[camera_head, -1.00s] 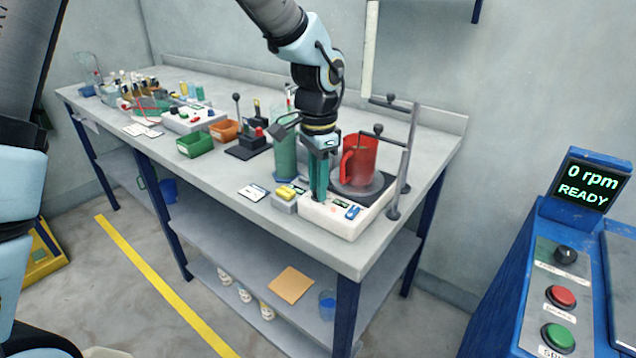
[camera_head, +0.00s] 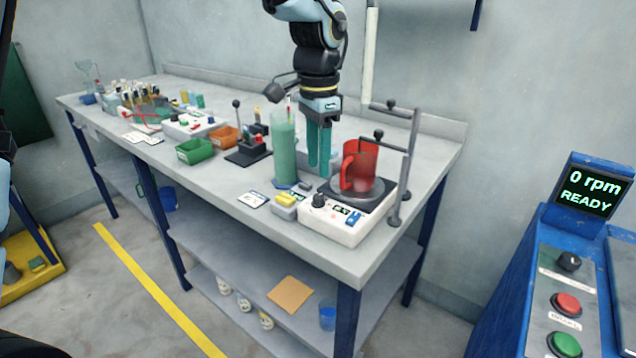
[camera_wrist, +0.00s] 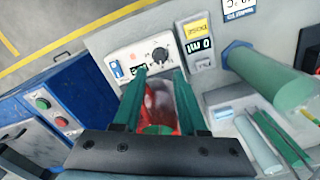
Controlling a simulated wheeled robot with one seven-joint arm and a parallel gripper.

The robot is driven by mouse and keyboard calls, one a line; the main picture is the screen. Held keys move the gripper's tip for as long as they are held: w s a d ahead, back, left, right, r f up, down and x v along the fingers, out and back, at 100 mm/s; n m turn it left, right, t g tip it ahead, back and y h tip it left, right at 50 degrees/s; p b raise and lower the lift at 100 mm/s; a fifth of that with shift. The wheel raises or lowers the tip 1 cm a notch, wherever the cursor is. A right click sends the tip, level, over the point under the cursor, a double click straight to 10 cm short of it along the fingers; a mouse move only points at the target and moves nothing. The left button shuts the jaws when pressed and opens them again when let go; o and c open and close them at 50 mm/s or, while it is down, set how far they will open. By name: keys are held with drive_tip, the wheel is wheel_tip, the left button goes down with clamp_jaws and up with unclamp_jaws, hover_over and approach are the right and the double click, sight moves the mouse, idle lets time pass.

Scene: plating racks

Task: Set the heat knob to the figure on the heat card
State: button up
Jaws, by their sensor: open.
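The heat knob (camera_head: 319,200) is a black dial on the front left of the white hotplate (camera_head: 333,227). It also shows in the wrist view (camera_wrist: 159,54), with a small dark display beside it; its setting is too small to read. The heat card (camera_head: 253,199) lies flat on the bench left of the hotplate. In the wrist view the card (camera_wrist: 238,8) is cut by the top edge; "°C" shows, but I cannot read its figure surely. My gripper (camera_head: 319,170) points down, open and empty, above and behind the knob, apart from it.
A red jug (camera_head: 358,166) stands on the hotplate's dark plate, close right of my fingers. A tall green cylinder (camera_head: 284,150) stands close left. Grey stand rods (camera_head: 408,165) rise at the hotplate's right.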

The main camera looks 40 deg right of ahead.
wheel_tip(320, 180, up, 4)
drive_tip(key=shift+f, duration=0.2)
idle(0.4)
